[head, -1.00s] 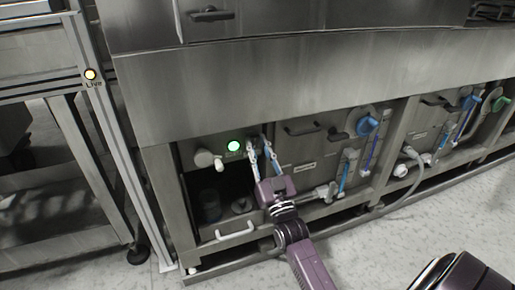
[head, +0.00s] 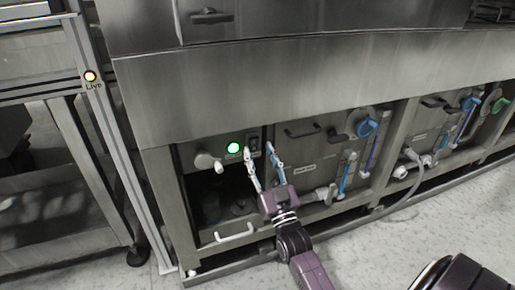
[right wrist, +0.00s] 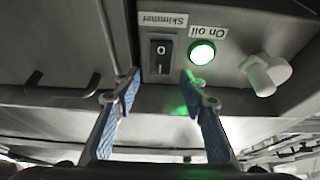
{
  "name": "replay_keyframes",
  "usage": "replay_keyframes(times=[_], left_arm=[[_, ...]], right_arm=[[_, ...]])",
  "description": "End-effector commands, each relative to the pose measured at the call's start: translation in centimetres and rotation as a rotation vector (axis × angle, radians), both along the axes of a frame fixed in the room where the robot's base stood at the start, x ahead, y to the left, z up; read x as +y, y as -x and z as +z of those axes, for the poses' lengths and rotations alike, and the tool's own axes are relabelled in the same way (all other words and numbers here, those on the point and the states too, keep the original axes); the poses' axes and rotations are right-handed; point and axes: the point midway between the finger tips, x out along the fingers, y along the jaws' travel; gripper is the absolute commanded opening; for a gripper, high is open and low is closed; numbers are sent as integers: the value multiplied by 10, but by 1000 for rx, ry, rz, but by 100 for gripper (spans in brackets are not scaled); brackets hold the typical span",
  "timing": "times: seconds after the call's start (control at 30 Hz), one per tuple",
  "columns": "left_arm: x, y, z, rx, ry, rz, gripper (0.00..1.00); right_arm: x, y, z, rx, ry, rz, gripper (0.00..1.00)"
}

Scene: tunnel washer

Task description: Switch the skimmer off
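The skimmer switch (head: 255,143) is a small black rocker on the grey panel, just right of a lit green lamp (head: 234,148) in the head view. In the right wrist view the black switch (right wrist: 160,57) shows a white 0 mark, with a Skimmer label (right wrist: 163,19) above it and the glowing lamp (right wrist: 202,52) beside it. My right gripper (head: 258,148) is open and empty in front of the panel. Its blue-padded fingertips (right wrist: 160,88) are spread on either side of the switch and appear apart from it. My left gripper is not in view.
A pale valve handle (head: 207,162) sits left of the lamp. An open recess and a white pull handle (head: 235,233) lie below. A door with a dark handle (head: 302,130) and a blue knob (head: 366,127) stand right. A frame post carries a lit Live lamp (head: 90,76).

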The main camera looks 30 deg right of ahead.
Motion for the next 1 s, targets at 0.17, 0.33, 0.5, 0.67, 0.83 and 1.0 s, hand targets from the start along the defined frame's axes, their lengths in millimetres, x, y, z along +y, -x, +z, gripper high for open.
replay_keyframes(times=[0.17, 0.33, 0.5, 0.67, 0.83, 1.0], left_arm=[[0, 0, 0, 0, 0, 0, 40], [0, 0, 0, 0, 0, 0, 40], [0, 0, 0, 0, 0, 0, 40], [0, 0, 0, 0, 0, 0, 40], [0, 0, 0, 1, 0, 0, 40], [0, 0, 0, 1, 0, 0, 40]], right_arm=[[8, 33, -17, 5, 0, 0, 39], [14, 61, -30, 3, -1, 0, 39], [19, 79, -38, 1, 0, 0, 39], [20, 84, -40, -1, 0, 0, 39], [20, 85, -40, -1, 0, 0, 39], [20, 85, -40, -1, 0, 0, 39]])
